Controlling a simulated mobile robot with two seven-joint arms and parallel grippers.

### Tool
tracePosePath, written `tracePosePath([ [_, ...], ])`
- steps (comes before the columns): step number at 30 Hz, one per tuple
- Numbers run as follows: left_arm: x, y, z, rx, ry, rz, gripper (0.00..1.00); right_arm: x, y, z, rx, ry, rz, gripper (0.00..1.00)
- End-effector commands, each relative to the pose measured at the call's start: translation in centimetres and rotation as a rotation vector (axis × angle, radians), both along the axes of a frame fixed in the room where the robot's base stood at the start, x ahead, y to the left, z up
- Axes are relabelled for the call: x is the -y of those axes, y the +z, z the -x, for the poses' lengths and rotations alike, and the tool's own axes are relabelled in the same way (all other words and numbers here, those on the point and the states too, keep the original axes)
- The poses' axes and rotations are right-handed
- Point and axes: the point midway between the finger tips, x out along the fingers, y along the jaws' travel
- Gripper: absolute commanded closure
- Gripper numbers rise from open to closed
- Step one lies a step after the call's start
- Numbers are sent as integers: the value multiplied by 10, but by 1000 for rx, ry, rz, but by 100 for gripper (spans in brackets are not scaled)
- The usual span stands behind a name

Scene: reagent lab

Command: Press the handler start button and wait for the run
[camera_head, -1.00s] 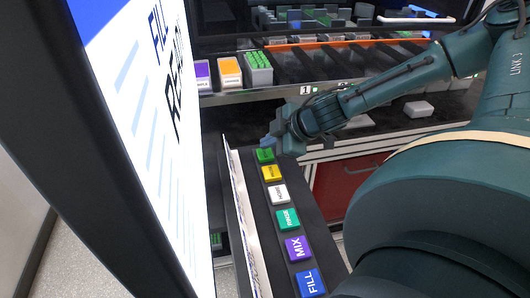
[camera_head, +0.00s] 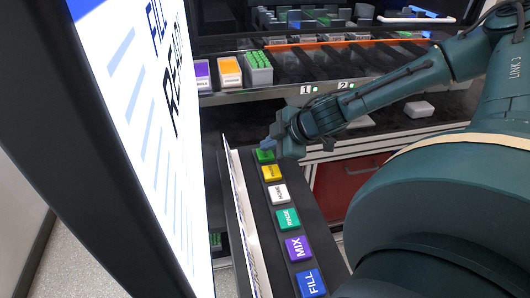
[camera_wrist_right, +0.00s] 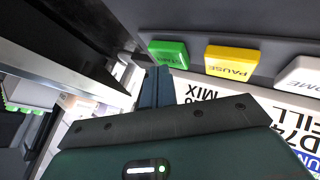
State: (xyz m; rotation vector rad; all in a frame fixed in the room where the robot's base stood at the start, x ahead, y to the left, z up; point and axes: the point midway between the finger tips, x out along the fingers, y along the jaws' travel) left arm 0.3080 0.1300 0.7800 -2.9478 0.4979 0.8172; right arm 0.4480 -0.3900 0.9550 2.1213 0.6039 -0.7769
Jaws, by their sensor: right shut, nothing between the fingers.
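The green button (camera_head: 265,156) is at the far end of a dark panel (camera_head: 263,222) carrying a row of coloured buttons. It also shows in the right wrist view (camera_wrist_right: 168,53), where its label is too dark to read. My right gripper (camera_head: 268,145) is shut and empty, with its blue-grey fingertips right at the green button. In the wrist view the fingers (camera_wrist_right: 155,85) reach up just below that button. I cannot tell whether they touch it or whether it is pressed in. My left gripper is not in view.
A yellow PAUSE button (camera_wrist_right: 232,62) and a white HOME button (camera_wrist_right: 300,75) sit beside the green one. The screen (camera_head: 150,110) stands close on the left; its visible text includes FILL. Behind is a deck (camera_head: 400,58) with orange, purple and green racks.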

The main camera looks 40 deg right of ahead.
Motion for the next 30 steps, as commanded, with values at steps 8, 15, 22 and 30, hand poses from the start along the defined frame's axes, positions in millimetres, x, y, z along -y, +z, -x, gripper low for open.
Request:
tracePosePath([
  [8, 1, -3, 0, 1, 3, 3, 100, 0, -4, 0, 0, 0, 0, 100],
  [15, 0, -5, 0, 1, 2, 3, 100, 0, -7, 0, 0, -1, -1, 100],
  [22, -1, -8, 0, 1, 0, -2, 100, 0, -10, 0, -2, -1, 0, 100],
  [30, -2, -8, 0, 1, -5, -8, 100, 0, -10, 0, -1, 0, 0, 100],
])
